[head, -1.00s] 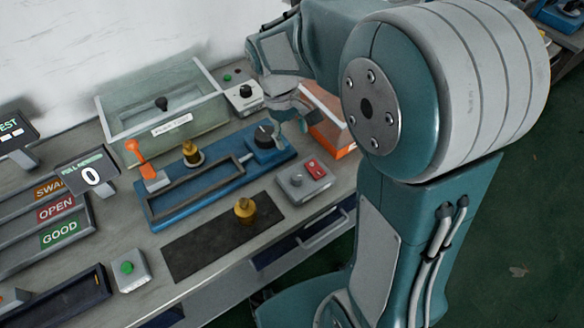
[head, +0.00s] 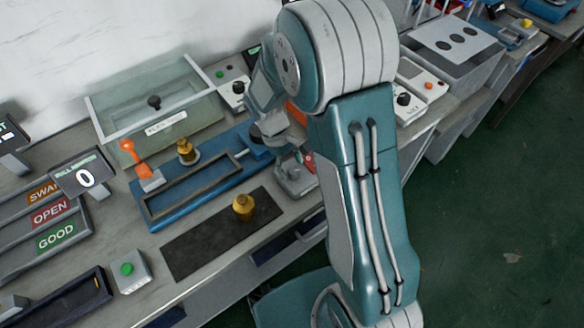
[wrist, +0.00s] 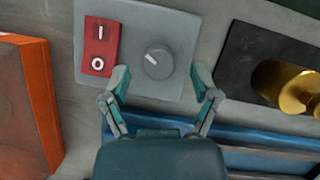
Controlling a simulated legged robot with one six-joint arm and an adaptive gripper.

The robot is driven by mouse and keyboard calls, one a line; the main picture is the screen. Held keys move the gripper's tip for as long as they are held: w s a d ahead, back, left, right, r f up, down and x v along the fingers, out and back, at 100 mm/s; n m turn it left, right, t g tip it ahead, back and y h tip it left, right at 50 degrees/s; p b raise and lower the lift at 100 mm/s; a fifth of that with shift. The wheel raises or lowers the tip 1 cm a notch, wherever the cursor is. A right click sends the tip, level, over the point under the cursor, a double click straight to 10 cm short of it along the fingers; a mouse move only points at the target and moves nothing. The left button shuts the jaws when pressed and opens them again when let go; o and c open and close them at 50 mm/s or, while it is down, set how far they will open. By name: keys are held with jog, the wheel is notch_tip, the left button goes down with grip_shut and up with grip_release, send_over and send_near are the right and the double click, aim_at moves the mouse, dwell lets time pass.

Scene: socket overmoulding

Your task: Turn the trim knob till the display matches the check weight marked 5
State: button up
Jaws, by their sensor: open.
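A grey box (wrist: 185,25) with a round grey knob (wrist: 157,61) and a red rocker switch (wrist: 100,46) lies under my gripper. My gripper (wrist: 162,84) is open and empty, its fingertips just short of the knob on either side in the picture. In the head view the box (head: 297,182) is partly covered by my gripper (head: 284,152). The pull display (head: 84,178) reads 0. One brass weight (head: 243,207) stands on a black mat; another brass piece (head: 187,151) is at the blue fixture. I cannot read a 5 on either.
The blue fixture (head: 160,214) with an orange lever (head: 135,154) lies behind the black mat (head: 190,255). A lidded clear box (head: 190,95) and a white box with a black knob (head: 238,87) stand behind. An orange block (wrist: 30,100) is beside the grey box.

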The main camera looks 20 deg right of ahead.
jog(key=shift+s+d+f, duration=0.1)
jog(key=shift+s+f, duration=0.1)
jog(key=shift+f, duration=0.3)
jog(key=shift+d, duration=0.15)
grip_shut()
jog(key=shift+f+m, duration=0.1)
jog(key=shift+m, duration=0.2)
jog(key=shift+m+g+y, duration=0.2)
jog(key=shift+m+y, duration=0.35)
jog(key=shift+m, duration=0.75)
jog(key=shift+m+g+y, duration=0.2)
jog(key=shift+m+y, duration=0.35)
jog(key=shift+m, duration=0.75)
